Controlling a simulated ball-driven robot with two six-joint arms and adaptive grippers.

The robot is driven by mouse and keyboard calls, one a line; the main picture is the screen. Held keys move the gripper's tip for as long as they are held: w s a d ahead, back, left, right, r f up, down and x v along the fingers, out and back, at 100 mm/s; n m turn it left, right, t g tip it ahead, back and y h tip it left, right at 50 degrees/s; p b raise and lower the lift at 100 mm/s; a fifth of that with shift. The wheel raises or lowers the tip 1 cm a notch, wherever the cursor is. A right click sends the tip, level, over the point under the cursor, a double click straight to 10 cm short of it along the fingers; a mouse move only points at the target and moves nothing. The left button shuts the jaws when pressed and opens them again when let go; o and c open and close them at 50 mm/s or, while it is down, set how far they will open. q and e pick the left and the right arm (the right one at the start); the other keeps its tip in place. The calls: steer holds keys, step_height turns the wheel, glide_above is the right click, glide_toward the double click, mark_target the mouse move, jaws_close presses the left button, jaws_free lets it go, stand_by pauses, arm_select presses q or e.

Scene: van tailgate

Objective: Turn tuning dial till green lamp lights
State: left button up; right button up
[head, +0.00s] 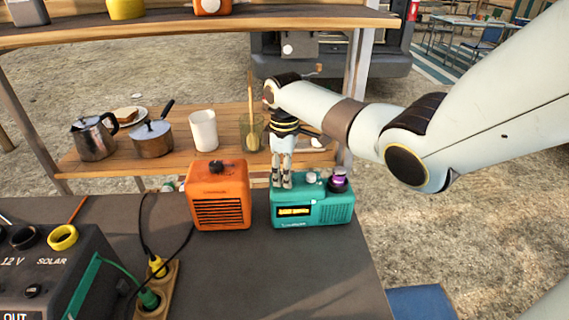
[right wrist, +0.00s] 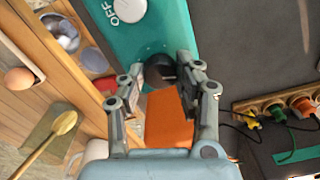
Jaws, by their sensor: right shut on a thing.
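A teal radio (head: 325,211) with a lit yellow display (head: 294,211) stands at the right end of the dark table. My right gripper (head: 282,184) comes down from above onto the left part of its top. In the right wrist view, my fingertips (right wrist: 168,78) are shut on a dark round dial (right wrist: 160,68) on the teal top. A white knob marked OFF (right wrist: 130,10) sits farther along it. A dark knob with a purple band (head: 338,181) is at the right end of the top. I cannot make out a green lit lamp. My left gripper is not in view.
An orange heater (head: 220,203) stands just left of the radio. A power strip (head: 158,285) with cables and a 12 V solar box (head: 60,275) are at left. Behind, a wooden shelf (head: 100,163) holds a kettle, a pot and cups. The table's front middle is clear.

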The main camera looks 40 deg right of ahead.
steer(key=o, duration=1.2)
steer(key=shift+c, duration=0.2)
steer(key=shift+r, duration=0.15)
steer(key=shift+r, duration=3.6)
